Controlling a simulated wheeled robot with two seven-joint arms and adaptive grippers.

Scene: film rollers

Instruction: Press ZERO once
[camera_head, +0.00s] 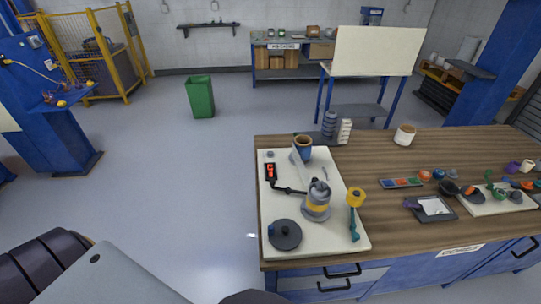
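A small black box with red lit marks (270,172) lies on the left part of a white board (340,236) on the wooden workbench. The red marks are too small to read, and I cannot make out a button labelled ZERO. A thin black arm or cable (289,190) runs from near the box to a grey and yellow cylindrical device (317,201) standing on the board. Neither of my grippers shows in the head view. Only parts of my own body show along the bottom left edge, well apart from the box.
A dark round disc (285,235), a blue-brown cup (302,147) and a yellow-topped teal tool (355,210) are on the board. A colour strip (401,183), dark tray (431,208) and white pot (404,135) are to the right.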

